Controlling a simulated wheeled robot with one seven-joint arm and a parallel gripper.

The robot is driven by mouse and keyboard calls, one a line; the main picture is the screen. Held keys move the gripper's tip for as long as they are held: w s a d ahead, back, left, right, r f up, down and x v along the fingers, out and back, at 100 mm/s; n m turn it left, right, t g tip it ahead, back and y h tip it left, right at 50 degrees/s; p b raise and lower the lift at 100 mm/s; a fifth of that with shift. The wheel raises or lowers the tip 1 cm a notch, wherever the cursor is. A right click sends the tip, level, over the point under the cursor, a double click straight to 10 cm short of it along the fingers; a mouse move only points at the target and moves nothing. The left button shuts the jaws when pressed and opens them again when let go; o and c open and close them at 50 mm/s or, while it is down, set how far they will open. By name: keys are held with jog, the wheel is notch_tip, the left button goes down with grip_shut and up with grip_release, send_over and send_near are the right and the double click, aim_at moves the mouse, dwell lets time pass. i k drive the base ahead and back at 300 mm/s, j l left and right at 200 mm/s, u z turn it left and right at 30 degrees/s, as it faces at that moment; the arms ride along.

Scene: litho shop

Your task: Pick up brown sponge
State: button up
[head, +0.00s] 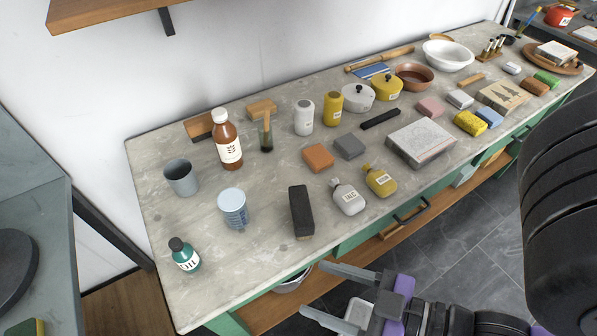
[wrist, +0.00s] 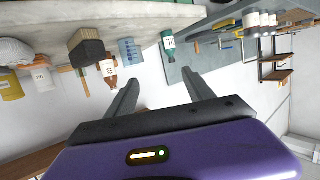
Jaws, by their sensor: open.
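Two brown blocks could be the brown sponge; I cannot tell which. An orange-brown block (head: 319,157) lies mid-table beside a grey block (head: 350,147). A darker brown block (head: 535,86) lies at the far right, beside a green block (head: 547,77). My gripper (head: 315,290) is open and empty, off the table's front edge and lower in the head view than both blocks. In the wrist view, my open gripper (wrist: 160,77) has nothing between its fingers. Neither brown block is clearly identifiable there.
On the table (head: 160,240), a black block (head: 301,212), a white bottle (head: 348,198) and a yellow bottle (head: 380,181) stand near the front edge. A boxed stone slab (head: 421,143) lies right of them. A handle (head: 411,211) sticks out from the front. The front-left tabletop is mostly bare.

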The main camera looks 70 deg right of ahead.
aim_at(532, 85)
jog(key=z, duration=3.1)
